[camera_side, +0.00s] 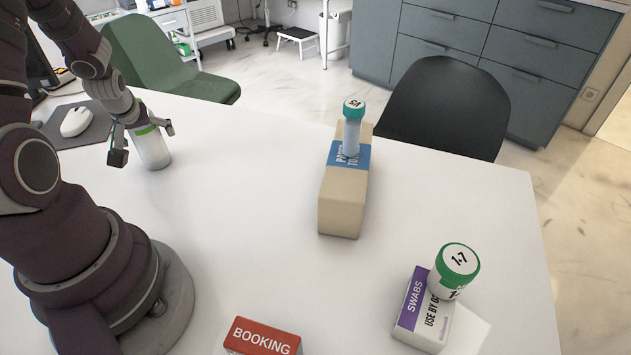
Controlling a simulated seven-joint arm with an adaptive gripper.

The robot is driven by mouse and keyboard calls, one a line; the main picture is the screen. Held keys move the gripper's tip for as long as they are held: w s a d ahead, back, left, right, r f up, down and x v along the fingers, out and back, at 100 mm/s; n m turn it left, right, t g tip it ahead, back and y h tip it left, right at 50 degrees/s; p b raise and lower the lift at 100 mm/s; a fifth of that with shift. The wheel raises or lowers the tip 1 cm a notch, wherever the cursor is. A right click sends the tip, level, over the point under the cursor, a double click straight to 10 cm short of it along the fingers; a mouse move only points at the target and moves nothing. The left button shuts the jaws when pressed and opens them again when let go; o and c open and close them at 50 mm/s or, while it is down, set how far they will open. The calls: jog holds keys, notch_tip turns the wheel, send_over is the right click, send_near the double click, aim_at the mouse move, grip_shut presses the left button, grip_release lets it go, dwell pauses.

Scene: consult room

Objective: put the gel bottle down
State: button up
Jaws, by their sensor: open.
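The gel bottle, a white bottle (154,152) with a green band near its top, stands upright on the white table (255,150) at the left. My gripper (143,142) is at the bottle's upper part, with its fingers spread and one on each side. The fingers look open and clear of the bottle.
A beige paper-towel pack (340,210) with a teal-capped tube (352,130) on it is mid-table. A swabs box (410,310) carries a green-lidded jar (457,268). A red booking box (262,338) is at the front. A mouse (76,122) lies behind the gripper.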

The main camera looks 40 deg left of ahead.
jog(key=shift+r, duration=0.2)
jog(key=v, duration=1.2)
jog(key=w+d+r+m+t+h, duration=0.1)
jog(key=d+r+m+h, duration=0.2)
jog(key=d+m, duration=0.3)
jog(key=w+d+r+m+t+h, duration=0.1)
jog(key=d+m, duration=0.6)
jog(key=d, duration=0.7)
notch_tip(320, 180, up, 2)
jog(key=shift+w+d+r+t+h, duration=0.15)
jog(key=shift+t+h, duration=0.35)
jog(key=shift+h, duration=0.5)
